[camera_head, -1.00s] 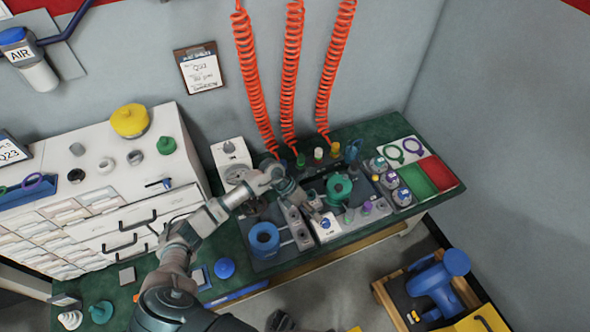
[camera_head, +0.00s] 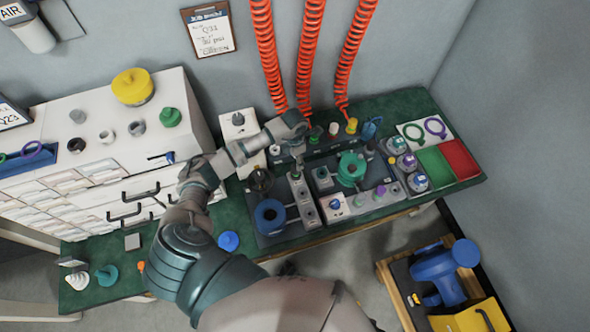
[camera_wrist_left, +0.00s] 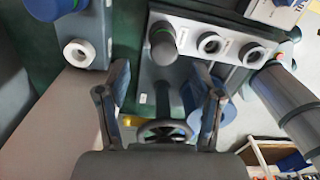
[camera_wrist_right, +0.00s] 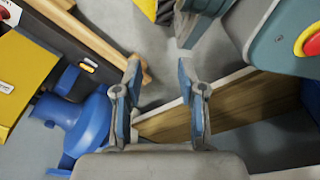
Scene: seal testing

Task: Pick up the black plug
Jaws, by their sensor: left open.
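A dark grey, near-black plug (camera_wrist_left: 162,45) with a green ring stands in a pale block with round sockets (camera_wrist_left: 210,43) in the left wrist view. I cannot be sure that it is the black plug. My left gripper (camera_wrist_left: 156,88) is open and empty, its fingers apart on either side of the line to this plug. In the head view the left gripper (camera_head: 298,158) hangs over the block in the middle of the green bench and partly hides it. My right gripper (camera_wrist_right: 160,78) is open and empty over the floor, away from the bench; the head view does not show it.
The green bench (camera_head: 405,112) carries a blue ring-shaped part (camera_head: 270,216), a teal valve (camera_head: 351,168), and green (camera_head: 435,168) and red (camera_head: 461,159) trays. Orange coiled hoses (camera_head: 312,50) hang behind. A white drawer cabinet (camera_head: 100,165) stands left, a blue machine (camera_head: 440,280) low right.

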